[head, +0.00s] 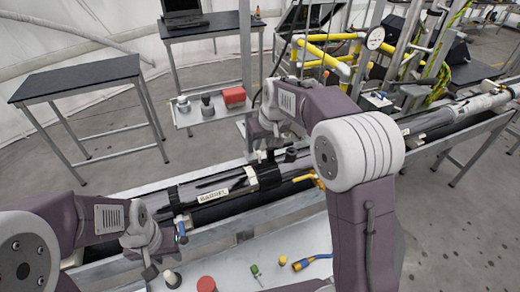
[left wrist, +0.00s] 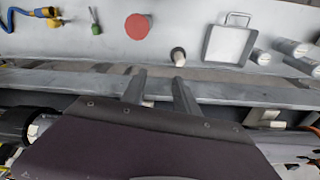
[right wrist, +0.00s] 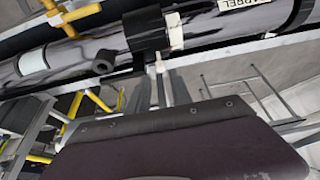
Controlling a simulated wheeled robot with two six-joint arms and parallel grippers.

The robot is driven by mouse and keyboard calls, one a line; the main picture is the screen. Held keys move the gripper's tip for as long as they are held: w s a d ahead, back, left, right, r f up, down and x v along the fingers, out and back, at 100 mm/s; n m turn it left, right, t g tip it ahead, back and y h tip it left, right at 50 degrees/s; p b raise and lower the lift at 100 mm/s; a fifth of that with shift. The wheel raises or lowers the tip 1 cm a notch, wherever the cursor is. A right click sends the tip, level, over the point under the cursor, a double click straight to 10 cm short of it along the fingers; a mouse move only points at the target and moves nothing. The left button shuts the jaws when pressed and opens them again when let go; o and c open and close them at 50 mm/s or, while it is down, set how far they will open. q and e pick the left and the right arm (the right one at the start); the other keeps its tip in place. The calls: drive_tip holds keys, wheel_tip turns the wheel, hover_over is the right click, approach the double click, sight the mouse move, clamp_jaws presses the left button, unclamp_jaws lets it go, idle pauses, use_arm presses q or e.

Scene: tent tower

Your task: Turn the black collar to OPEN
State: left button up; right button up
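The black collar (right wrist: 147,32) wraps the dark barrel tube in the right wrist view, with a pale marked strip (right wrist: 175,30) beside it. It also shows in the head view (head: 266,176), partly behind my right arm. A thin pale tab (right wrist: 160,66) sticks out from the collar. My right gripper (right wrist: 159,76) is at this tab, its fingers apart on either side; whether they touch it I cannot tell. My left gripper (left wrist: 158,80) is open and empty, pointing at the tray edge, away from the collar. It hangs low at the left in the head view (head: 150,266).
The tube with its BARREL label (head: 213,196) lies along a long metal bench. A front tray (head: 300,240) holds a red cap (head: 206,284), a green-handled tool and a yellow connector (head: 300,265). A dark side table (head: 75,78) and yellow-piped frame (head: 325,55) stand behind.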

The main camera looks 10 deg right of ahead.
sight(259, 153)
drive_tip(key=x, duration=0.7)
drive_tip(key=shift+r, duration=0.1)
drive_tip(key=shift+c, duration=0.4)
clamp_jaws()
idle(0.7)
